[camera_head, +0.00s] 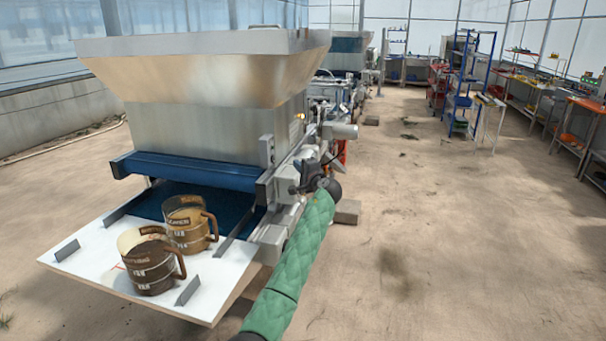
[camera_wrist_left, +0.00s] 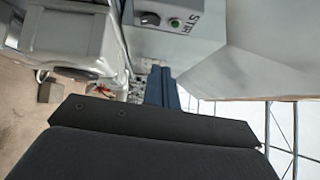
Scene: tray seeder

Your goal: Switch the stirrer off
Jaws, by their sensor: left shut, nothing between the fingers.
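The stirrer control is on a grey box in the left wrist view. It has a small green knob or lamp (camera_wrist_left: 174,23) and a dark switch (camera_wrist_left: 150,18) beside a label that is only partly readable. I cannot tell the switch's position. My right gripper is not in view.
A small orange light (camera_head: 300,116) shows on the seeder's side. Two brown measuring jugs, one in front (camera_head: 152,268) and one behind (camera_head: 190,228), stand on the white infeed board (camera_head: 225,270). The floor on the right is open, with a blue rack (camera_head: 463,85) further back.

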